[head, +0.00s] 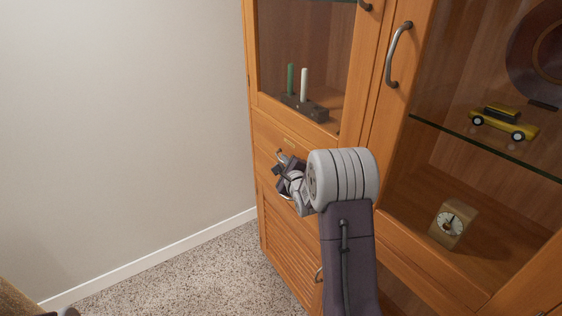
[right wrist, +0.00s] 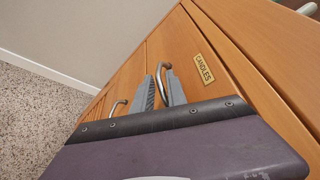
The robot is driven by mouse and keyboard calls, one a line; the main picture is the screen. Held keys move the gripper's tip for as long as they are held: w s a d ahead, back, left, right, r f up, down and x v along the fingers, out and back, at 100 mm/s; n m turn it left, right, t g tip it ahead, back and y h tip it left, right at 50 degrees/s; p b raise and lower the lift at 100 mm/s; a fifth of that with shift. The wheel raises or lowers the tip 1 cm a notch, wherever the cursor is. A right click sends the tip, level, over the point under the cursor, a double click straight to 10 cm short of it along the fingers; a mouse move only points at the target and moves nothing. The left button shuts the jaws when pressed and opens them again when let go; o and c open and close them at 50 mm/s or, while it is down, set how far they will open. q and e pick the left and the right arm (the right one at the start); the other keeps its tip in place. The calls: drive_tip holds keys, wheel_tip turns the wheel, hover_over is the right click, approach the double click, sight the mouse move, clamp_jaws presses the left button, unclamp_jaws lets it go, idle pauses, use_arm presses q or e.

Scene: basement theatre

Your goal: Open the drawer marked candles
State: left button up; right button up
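The candles drawer (right wrist: 193,45) is a wooden drawer front with a brass label (right wrist: 204,68) reading CANDLES. In the head view its front (head: 265,127) sits below the left glass door and looks closed. Its curved metal handle (right wrist: 160,84) lies between the two fingers of my right gripper (right wrist: 161,92). The fingers stand close on either side of the bar and look shut on it. In the head view my right gripper (head: 286,167) is at the drawer front, and my right wrist hides part of the drawer. My left gripper is not clearly in view.
A lower handle (right wrist: 118,107) shows below the drawer. Above, a dark holder (head: 304,108) with a green and a white candle stands behind glass. On the right are a yellow toy car (head: 504,124) and a clock (head: 451,222). Carpet (head: 190,275) left of the cabinet is clear.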

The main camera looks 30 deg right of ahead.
drive_tip(key=shift+x, duration=1.4)
clamp_jaws()
